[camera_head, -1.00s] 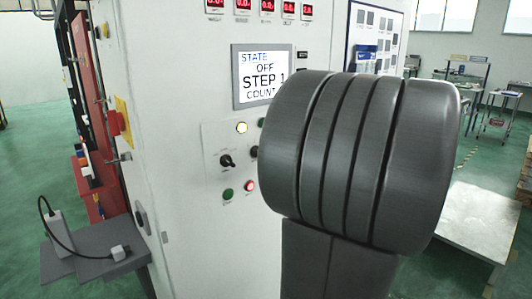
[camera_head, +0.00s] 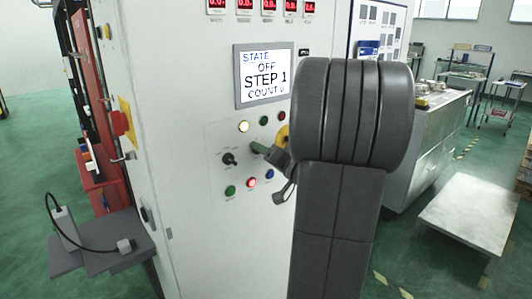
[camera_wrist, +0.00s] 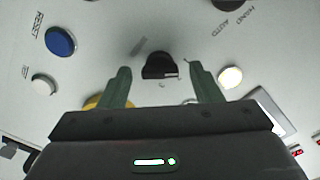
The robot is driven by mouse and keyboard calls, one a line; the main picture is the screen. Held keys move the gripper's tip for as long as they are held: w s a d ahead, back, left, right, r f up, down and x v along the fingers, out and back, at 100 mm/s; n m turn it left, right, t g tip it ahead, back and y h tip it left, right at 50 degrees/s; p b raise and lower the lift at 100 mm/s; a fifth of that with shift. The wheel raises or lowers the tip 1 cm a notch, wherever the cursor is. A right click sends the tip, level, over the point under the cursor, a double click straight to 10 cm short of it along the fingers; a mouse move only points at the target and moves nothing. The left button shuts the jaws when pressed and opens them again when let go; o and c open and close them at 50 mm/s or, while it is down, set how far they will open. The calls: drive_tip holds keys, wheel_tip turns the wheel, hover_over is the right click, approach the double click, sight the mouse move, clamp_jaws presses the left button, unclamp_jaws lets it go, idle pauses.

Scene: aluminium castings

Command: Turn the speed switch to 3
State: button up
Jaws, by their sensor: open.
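The control panel (camera_head: 215,140) on the white cabinet carries a black rotary knob (camera_head: 229,158). In the wrist view, another black knob (camera_wrist: 160,66) lies between my gripper's (camera_wrist: 160,72) two green fingertips, with a gap on each side. I cannot read its position marks, and a grey mark stands beside it. A further black knob (camera_wrist: 228,4), marked HAND and AUTO, is at the top edge. In the head view, my open, empty gripper (camera_head: 259,148) is at the panel. My arm and gripper hide the knob in front of it there.
A blue RESET button (camera_wrist: 60,40), a white button (camera_wrist: 43,84) and a lit lamp (camera_wrist: 231,77) surround the knob. A yellow part (camera_wrist: 95,102) is partly hidden by the left finger. The screen (camera_head: 264,76) reads STATE OFF, STEP 1. A grey shelf (camera_head: 100,245) juts out at lower left.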

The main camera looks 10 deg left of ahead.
drive_tip(key=c, duration=1)
drive_tip(key=shift+f+b, duration=0.1)
drive_tip(key=shift+b, duration=0.2)
drive_tip(key=shift+m+b, duration=1.85)
drive_tip(key=shift+m, duration=7.15)
